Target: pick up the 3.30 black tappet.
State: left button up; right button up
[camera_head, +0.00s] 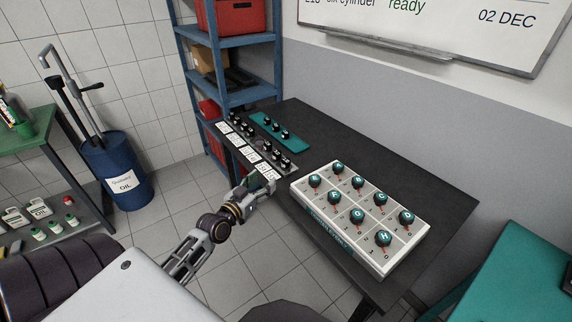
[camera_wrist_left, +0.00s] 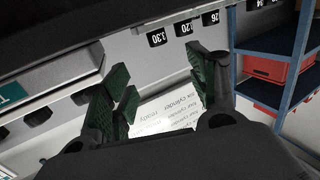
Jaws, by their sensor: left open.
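Several black tappets (camera_head: 266,147) stand in a dark rack with a row of white label cards (camera_head: 240,141) along its front, on the black table. The card numbers are too small to read in the head view, so I cannot tell which tappet is the 3.30 one there. In the left wrist view a black label reading 3.30 (camera_wrist_left: 157,40) shows beyond the fingers, beside other number labels. My left gripper (camera_head: 264,181) is at the near end of the rack, by the last cards. Its green-padded fingers (camera_wrist_left: 163,90) are apart with nothing seen between them. My right gripper is not in view.
A teal strip (camera_head: 294,143) with several black tappets lies behind the rack. A white compartment box (camera_head: 385,267) with teal lettered knobs stands just right of my left gripper. A blue shelf (camera_head: 243,96) rises behind. The table's back right (camera_head: 430,190) is clear.

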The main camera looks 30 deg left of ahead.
pick_arm(q)
send_near(283, 163)
jog(key=shift+w+r, duration=0.15)
jog(key=shift+w, duration=2.15)
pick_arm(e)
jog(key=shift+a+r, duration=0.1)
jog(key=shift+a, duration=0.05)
pick_arm(q)
jog(key=shift+w, duration=0.1)
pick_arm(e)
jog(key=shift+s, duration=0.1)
pick_arm(q)
jog(key=shift+w+d+f, duration=0.1)
jog(key=shift+w+f, duration=0.1)
jog(key=shift+w, duration=1)
jog(key=shift+w+d+f, duration=0.1)
jog(key=shift+w+f, duration=0.05)
jog(key=shift+w, duration=1.1)
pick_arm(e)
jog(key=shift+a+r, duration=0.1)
pick_arm(q)
jog(key=shift+c, duration=0.3)
jog(key=shift+a, duration=0.1)
jog(key=c, duration=1.1)
jog(key=shift+o, duration=0.2)
jog(key=shift+r, duration=0.1)
